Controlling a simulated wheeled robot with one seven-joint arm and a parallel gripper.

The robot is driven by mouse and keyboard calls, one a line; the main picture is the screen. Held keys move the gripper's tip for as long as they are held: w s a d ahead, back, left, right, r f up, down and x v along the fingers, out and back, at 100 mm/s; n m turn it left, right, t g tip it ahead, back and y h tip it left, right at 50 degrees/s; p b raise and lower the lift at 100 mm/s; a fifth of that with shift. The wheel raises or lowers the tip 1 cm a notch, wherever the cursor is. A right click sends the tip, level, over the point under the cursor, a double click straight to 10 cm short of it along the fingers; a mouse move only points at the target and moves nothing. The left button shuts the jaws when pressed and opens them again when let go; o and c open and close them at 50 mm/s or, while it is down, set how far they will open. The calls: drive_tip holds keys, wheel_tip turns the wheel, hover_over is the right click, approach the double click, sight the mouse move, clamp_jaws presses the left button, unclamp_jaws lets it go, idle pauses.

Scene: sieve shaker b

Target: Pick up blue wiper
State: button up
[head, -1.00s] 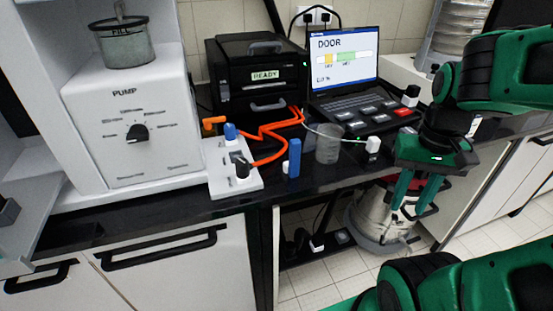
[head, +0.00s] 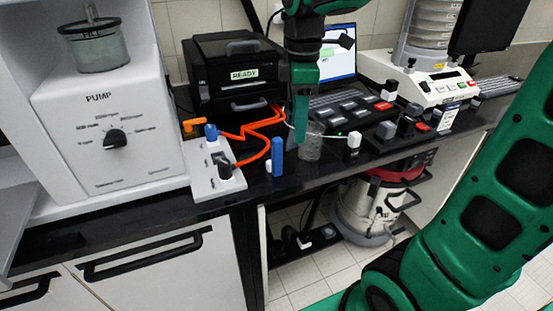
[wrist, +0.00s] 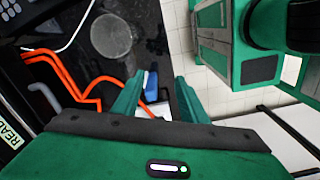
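The blue wiper (head: 277,157) stands upright near the front edge of the black counter, just right of a white valve board. In the wrist view the blue wiper (wrist: 151,84) shows partly between the fingers, with a white part beside it. My gripper (head: 300,138) points down over the counter, a little right of and behind the wiper in the head view. In the wrist view my gripper (wrist: 158,84) has its two green fingers apart, open and with nothing clamped. I cannot tell its exact height above the wiper.
A clear beaker (head: 311,145) stands just right of the wiper. The white valve board (head: 217,178) with orange tubing (head: 252,155) is on the left. A black READY box (head: 236,85) and a laptop (head: 338,100) stand behind. A white block (head: 352,146) is further right.

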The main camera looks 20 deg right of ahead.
sight(277, 152)
drive_tip(key=w+a+n, duration=0.2)
drive_tip(key=a, duration=0.1)
drive_tip(key=a+r+n, duration=0.1)
drive_tip(key=n, duration=0.1)
drive_tip(key=shift+w+a, duration=0.35)
drive_tip(key=shift+w, duration=0.05)
drive_tip(key=shift+a+f, duration=0.15)
drive_tip(key=shift+f, duration=0.2)
wheel_tip(277, 152, down, 4)
drive_tip(key=shift+r, duration=0.2)
drive_tip(key=shift+w+d+f, duration=0.1)
drive_tip(key=shift+d+f, duration=0.15)
drive_tip(key=shift+f, duration=1.35)
drive_tip(key=shift+d+f, duration=0.2)
drive_tip(key=shift+f, duration=1.35)
drive_tip(key=shift+c, duration=0.6)
clamp_jaws()
